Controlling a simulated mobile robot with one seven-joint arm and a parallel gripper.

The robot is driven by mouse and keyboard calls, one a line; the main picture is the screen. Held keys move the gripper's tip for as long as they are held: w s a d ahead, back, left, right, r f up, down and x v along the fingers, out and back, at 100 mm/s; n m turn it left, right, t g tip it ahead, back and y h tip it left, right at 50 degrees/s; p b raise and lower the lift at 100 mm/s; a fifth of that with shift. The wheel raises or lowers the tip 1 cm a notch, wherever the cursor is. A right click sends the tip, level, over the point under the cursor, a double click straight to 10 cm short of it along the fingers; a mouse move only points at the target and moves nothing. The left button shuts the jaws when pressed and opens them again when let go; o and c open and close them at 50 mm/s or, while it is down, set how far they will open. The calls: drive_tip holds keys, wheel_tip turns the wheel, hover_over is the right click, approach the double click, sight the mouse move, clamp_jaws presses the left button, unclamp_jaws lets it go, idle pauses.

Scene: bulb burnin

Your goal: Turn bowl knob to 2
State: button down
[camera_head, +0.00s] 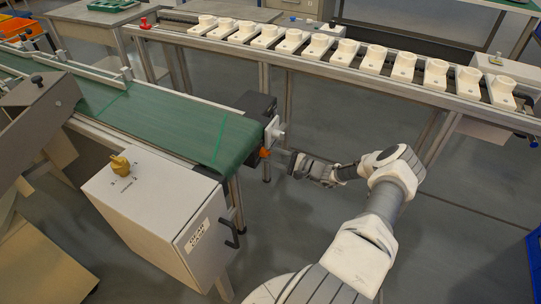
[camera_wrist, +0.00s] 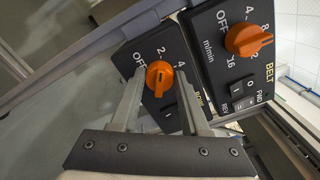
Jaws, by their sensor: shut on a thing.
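The bowl knob (camera_wrist: 159,78) is orange and sits on a dark panel (camera_wrist: 142,56) marked OFF, 2 and 4, with a partly hidden label. In the head view my gripper (camera_head: 297,165) is low beside the conveyor end, close to a small orange knob (camera_head: 264,153); which knob this is I cannot tell.
A second orange knob, the belt knob (camera_wrist: 248,40), is close to the right, with dark rocker switches below it. A green conveyor (camera_head: 170,115) and a grey cabinet (camera_head: 160,215) with a yellow knob stand left. A rail (camera_head: 330,70) of white holders runs behind.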

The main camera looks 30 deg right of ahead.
idle(0.5)
drive_tip(key=shift+c, duration=2)
unclamp_jaws()
drive_tip(key=p+v, duration=0.3)
drive_tip(key=v, duration=1.4)
drive_tip(key=shift+s+d, duration=0.2)
